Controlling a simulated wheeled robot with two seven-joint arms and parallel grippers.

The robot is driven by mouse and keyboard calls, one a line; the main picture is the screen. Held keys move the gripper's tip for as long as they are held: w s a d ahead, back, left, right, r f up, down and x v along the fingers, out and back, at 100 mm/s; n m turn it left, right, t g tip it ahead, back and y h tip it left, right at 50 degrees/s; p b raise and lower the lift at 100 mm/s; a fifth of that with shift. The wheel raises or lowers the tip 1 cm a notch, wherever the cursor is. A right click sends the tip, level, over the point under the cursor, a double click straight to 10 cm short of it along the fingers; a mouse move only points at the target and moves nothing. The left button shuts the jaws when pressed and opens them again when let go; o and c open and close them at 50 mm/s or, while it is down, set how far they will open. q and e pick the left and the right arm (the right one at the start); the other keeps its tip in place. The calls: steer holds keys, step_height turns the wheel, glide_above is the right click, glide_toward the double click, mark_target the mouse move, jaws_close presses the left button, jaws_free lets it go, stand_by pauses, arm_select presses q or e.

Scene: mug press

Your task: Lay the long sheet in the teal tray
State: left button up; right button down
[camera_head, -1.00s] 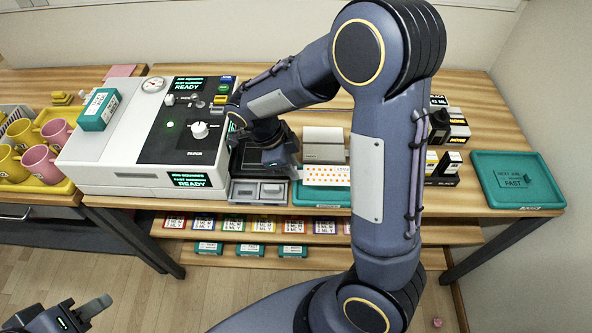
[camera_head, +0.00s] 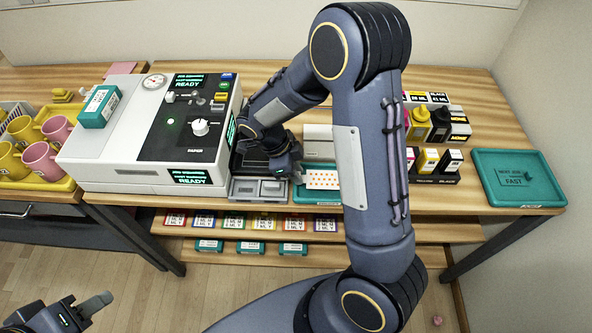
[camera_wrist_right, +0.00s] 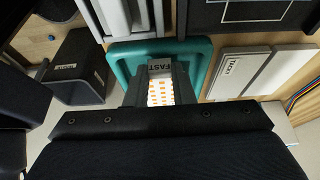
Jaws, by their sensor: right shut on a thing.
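The long sheet (camera_head: 322,179), white with orange dots, is over the middle teal tray (camera_head: 315,196); whether it touches the tray floor I cannot tell. My right gripper (camera_head: 298,174) is shut on the sheet's left end. In the right wrist view, the sheet (camera_wrist_right: 160,93) shows between the fingers of the right gripper (camera_wrist_right: 160,82), with a FAST label at its end and the teal tray's rim (camera_wrist_right: 120,60) around it. My right arm hides the tray's right part in the head view. My left gripper (camera_head: 88,312) is empty at the lower left, far from the table; its opening is unclear.
A white press (camera_head: 150,140) stands left of the tray, with a grey block (camera_head: 258,189) beside it. Ink bottles (camera_head: 440,122) and boxes stand to the right. Mugs (camera_head: 42,158) stand at the left.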

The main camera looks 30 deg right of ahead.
steer(key=shift+f, duration=0.3)
steer(key=c, duration=1.2)
jaws_free()
steer(key=shift+r, duration=0.1)
steer(key=shift+c, duration=0.2)
